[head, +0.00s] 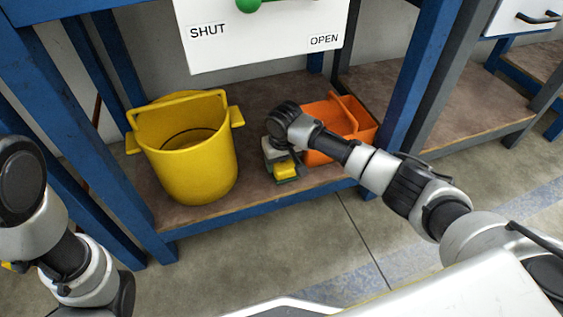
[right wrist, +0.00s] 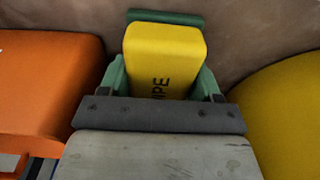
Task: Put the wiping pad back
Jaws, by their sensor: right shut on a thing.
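The wiping pad is a yellow block (right wrist: 165,50) with dark lettering that partly reads as "IPE" in the right wrist view. It also shows as a small yellow block (head: 287,170) in the head view, low over the brown shelf. My right gripper (head: 282,160) is shut on the pad, with a green finger on each side of it in the right wrist view. A green bar (right wrist: 165,17) shows just beyond the pad's far end; I cannot tell what it belongs to. The pad's underside is hidden. My left arm shows at the left, but its gripper is not visible.
A yellow bucket (head: 190,165) stands left of the pad on the brown shelf (head: 255,95). An orange caddy (head: 325,112) is close on the right, partly behind my arm. A white panel marked SHUT and OPEN (head: 262,45) hangs above. Blue posts (head: 412,75) frame the shelf.

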